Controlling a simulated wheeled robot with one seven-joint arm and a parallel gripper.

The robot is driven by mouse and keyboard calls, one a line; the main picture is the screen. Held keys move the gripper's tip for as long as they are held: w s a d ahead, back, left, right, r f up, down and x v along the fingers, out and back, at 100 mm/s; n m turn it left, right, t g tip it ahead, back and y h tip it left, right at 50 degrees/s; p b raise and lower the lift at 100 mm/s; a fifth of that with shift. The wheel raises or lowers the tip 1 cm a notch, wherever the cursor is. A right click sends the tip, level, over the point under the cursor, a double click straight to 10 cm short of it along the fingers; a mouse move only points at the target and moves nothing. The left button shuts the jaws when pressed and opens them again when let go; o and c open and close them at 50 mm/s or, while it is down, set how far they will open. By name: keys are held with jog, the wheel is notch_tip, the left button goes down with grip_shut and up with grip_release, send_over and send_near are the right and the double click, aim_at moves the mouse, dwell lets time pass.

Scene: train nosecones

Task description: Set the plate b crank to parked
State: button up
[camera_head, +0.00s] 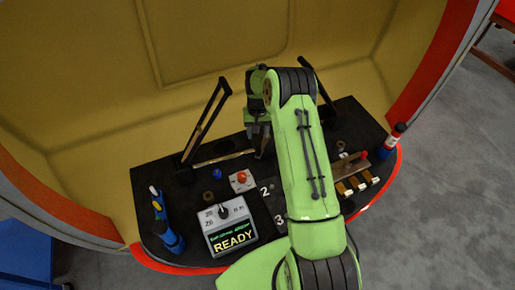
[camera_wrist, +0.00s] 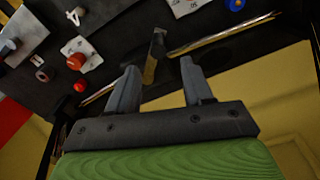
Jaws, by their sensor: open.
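No label for plate b is readable, so I cannot tell for sure which fitting is its crank. In the wrist view a dark upright piece with a brass-coloured face (camera_wrist: 154,56) stands beyond my gripper (camera_wrist: 156,82), roughly in line with the gap between the fingers. A pale plate with a red knob (camera_wrist: 77,61) lies to the left. My gripper is open with nothing between its fingers. In the head view it is at the back of the black console (camera_head: 187,228), partly hidden by my arm. Another pale plate with a red knob (camera_head: 242,178) is in front of it.
A grey box with a READY display (camera_head: 231,238) stands at the console's front. A tall dark frame (camera_head: 204,122) rises at the back left. Brass rails (camera_wrist: 222,34) run along the back.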

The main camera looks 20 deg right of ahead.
aim_at(258, 149)
jog(key=f, duration=1.1)
jog(key=shift+d, duration=0.2)
grip_shut()
